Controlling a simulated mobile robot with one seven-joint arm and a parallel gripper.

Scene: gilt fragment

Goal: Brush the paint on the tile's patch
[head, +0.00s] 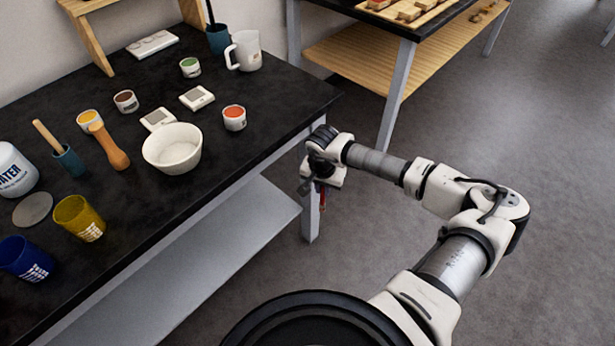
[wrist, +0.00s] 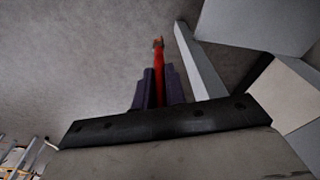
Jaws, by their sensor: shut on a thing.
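My gripper (head: 322,182) hangs beyond the right edge of the black table, over the floor. It is shut on a thin red brush (head: 322,199), which points down. In the wrist view the red brush (wrist: 160,65) stands between the two dark fingers, with a brownish end. Small paint pots stand on the table: orange-red (head: 234,118), green (head: 190,67), brown (head: 126,101) and yellow (head: 89,120). Two small pale square pieces, one near the middle (head: 197,97) and one beside the bowl (head: 158,119), lie flat. I cannot tell which is the tile; no patch is clear.
On the table (head: 85,235) are a white bowl (head: 172,148), a white mug (head: 246,50), a wooden-handled tool (head: 110,148), a yellow cup (head: 79,217) and a blue cup (head: 25,258). Another table (head: 375,55) stands behind. The floor at right is clear.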

